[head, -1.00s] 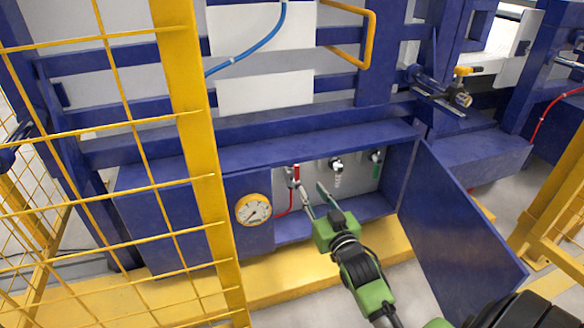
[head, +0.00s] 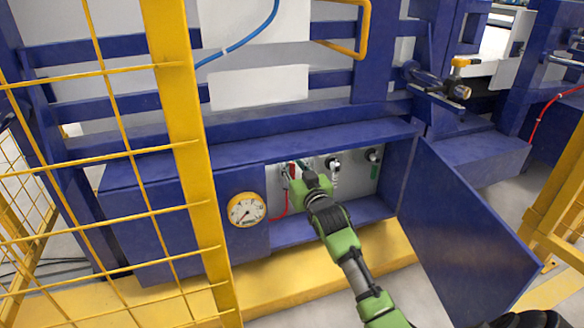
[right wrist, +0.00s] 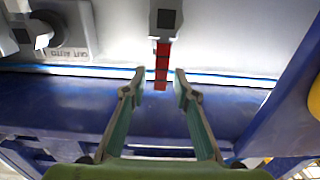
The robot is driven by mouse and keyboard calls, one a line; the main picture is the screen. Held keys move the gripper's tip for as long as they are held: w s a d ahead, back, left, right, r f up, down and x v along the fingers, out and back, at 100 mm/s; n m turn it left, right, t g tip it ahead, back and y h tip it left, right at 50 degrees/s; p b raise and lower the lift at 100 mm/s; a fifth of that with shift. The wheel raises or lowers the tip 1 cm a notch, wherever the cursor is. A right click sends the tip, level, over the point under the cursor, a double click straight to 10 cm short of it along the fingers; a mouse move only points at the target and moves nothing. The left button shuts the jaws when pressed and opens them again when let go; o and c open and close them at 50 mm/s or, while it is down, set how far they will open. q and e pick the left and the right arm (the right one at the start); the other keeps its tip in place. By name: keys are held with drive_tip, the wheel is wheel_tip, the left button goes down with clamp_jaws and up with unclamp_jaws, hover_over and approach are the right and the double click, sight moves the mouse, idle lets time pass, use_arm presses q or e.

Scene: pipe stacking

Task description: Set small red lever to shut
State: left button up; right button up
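The small red lever (head: 291,171) is inside the open blue cabinet, at the left of its back panel, partly hidden by my right gripper. In the right wrist view the red lever (right wrist: 161,66) hangs from a grey fitting with a dark square face. My right gripper (right wrist: 160,75) is open, with one green finger on each side of the lever's line. The lever's end lies between the fingertips in the picture, with gaps on both sides; contact does not show. My left gripper is not in view.
Two other valves, a white one (head: 333,163) and a dark green one (head: 373,156), sit right of the red lever. The cabinet door (head: 460,230) stands open at right. A yellow fence post (head: 190,160) stands at left.

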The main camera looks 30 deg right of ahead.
drive_tip(key=shift+c, duration=0.4)
clamp_jaws()
